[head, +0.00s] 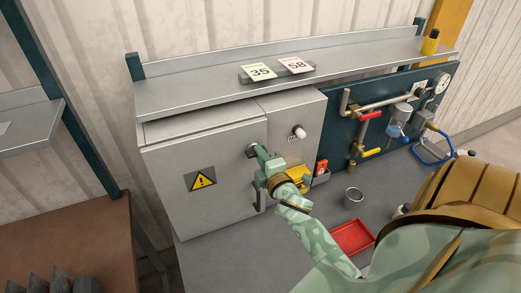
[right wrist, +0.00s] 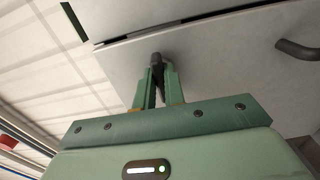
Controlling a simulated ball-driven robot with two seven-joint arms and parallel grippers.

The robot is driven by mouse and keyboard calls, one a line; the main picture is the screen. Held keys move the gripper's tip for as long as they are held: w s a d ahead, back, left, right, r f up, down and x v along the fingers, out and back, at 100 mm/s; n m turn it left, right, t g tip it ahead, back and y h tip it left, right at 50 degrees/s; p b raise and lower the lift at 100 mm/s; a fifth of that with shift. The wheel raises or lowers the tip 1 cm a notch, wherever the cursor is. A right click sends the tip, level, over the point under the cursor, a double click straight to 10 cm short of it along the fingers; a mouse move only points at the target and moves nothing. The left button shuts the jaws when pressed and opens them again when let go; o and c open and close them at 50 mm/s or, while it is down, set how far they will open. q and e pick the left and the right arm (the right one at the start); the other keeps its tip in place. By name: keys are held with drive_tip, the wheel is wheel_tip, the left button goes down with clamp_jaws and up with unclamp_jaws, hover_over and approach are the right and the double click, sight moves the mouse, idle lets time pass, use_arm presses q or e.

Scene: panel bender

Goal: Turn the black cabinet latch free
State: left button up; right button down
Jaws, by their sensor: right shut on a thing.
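The grey cabinet (head: 185,155) stands under the shelf, with a yellow warning triangle on its door. My right gripper (head: 258,153) is at the upper right of the door. In the right wrist view, the black latch (right wrist: 156,60) sits between the two green fingers of my right gripper (right wrist: 158,82), which are shut on it. In the head view the gripper mostly hides the latch. A dark door handle (head: 257,196) is below the gripper; it also shows in the right wrist view (right wrist: 298,50). The door looks closed. My left gripper is not in view.
A metal shelf (head: 200,88) with cards 35 and 58 overhangs the cabinet. Right of it are a white knob (head: 299,131), a yellow holder (head: 300,178) and a pipe panel (head: 350,135). A metal cup (head: 353,198) and a red tray (head: 351,237) stand on the grey bench (head: 225,250).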

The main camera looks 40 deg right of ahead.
drive_tip(key=c, duration=1.5)
unclamp_jaws()
drive_tip(key=shift+b+v, duration=2)
drive_tip(key=shift+v, duration=6.2)
drive_tip(key=shift+d, duration=0.1)
